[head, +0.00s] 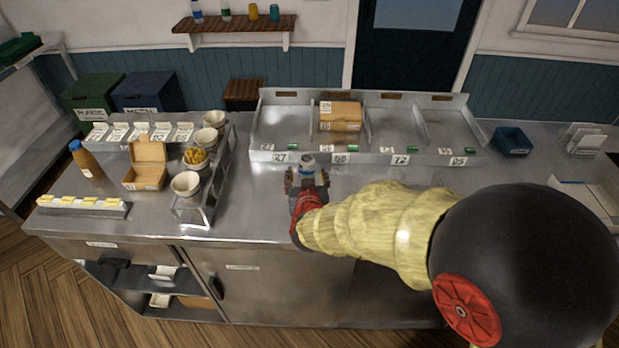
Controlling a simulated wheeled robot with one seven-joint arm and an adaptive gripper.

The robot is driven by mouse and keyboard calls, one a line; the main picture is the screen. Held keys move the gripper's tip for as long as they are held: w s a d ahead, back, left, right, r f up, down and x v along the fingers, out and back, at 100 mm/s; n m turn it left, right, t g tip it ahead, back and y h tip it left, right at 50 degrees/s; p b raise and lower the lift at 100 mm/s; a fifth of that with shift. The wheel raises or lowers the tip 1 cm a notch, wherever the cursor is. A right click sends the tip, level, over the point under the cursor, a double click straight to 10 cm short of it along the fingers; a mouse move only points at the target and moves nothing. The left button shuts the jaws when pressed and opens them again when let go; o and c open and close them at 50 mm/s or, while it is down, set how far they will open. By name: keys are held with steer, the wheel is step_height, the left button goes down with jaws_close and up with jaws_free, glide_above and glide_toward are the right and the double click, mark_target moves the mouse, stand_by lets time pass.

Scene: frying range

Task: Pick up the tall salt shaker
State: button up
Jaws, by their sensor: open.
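A small upright container with a pale body and a grey-blue top, which looks like the tall salt shaker (308,162), stands on the steel counter in front of the divided rack. My gripper (306,177) is open just in front of it, with a finger on each side of its lower part. The fingers and wrist hide the shaker's base. I cannot tell whether either finger touches it.
The divided steel rack (284,156) stands close behind, with a brown box (340,115) in one compartment. To the left are a wire stand (203,215) with white cups, an open carton (147,168) and a brown bottle (86,160). A blue bin (511,140) sits right.

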mark_target(307, 172)
steer(key=b+x, duration=0.2)
steer(key=x, duration=0.3)
steer(key=shift+w, duration=0.2)
steer(key=c, duration=0.3)
steer(key=c, duration=1.2)
steer(key=shift+r, duration=0.1)
jaws_close()
